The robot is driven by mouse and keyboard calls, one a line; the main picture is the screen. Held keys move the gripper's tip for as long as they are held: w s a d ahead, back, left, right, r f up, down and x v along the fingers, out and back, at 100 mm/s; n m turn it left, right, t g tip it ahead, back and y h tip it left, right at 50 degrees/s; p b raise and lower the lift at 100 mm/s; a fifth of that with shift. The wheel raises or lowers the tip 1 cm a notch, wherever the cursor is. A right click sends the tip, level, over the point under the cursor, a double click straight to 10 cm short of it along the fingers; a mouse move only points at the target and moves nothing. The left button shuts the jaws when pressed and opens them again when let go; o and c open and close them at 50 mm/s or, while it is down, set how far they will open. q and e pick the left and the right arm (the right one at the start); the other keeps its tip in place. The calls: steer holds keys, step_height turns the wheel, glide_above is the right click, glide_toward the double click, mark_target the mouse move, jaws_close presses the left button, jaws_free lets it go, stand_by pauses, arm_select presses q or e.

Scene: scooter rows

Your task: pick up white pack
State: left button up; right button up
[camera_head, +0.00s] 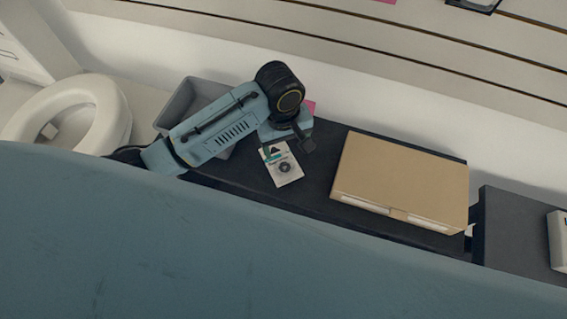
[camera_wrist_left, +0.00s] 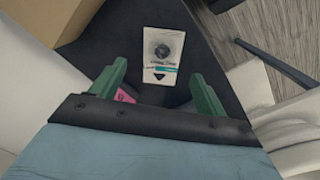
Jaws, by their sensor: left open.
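The white pack (camera_head: 284,168) lies flat on the dark bench top, with a round dark picture and a teal strip on it. In the left wrist view the white pack (camera_wrist_left: 163,48) lies ahead of the fingertips, roughly centred between them. My left gripper (camera_head: 290,140) is over the bench at the pack's far end. In the left wrist view its two green fingers (camera_wrist_left: 158,78) are apart with nothing held between them. My right gripper is in neither view.
A tan cardboard box (camera_head: 401,181) stands on the bench right of the pack. A grey bin (camera_head: 178,107) is behind my left arm. A pink item (camera_wrist_left: 124,96) lies near the left finger. A white ring-shaped seat (camera_head: 110,112) is at far left.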

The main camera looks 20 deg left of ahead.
arm_select(q)
steer(key=w+r+n, duration=0.1)
steer(key=w, duration=0.1)
steer(key=b, duration=0.2)
glide_above(283, 162)
steer(key=shift+y, duration=0.4)
steer(key=f, duration=0.7)
steer(key=shift+d+f, duration=0.2)
steer(key=shift+f, duration=0.2)
step_height(283, 162, down, 5)
steer(key=shift+a+f+b, duration=0.1)
steer(key=shift+a+b, duration=0.05)
steer(key=shift+b, duration=0.4)
steer(key=c, duration=1.1)
step_height(283, 162, up, 10)
steer(key=shift+r+p, duration=0.1)
steer(key=shift+p, duration=1.1)
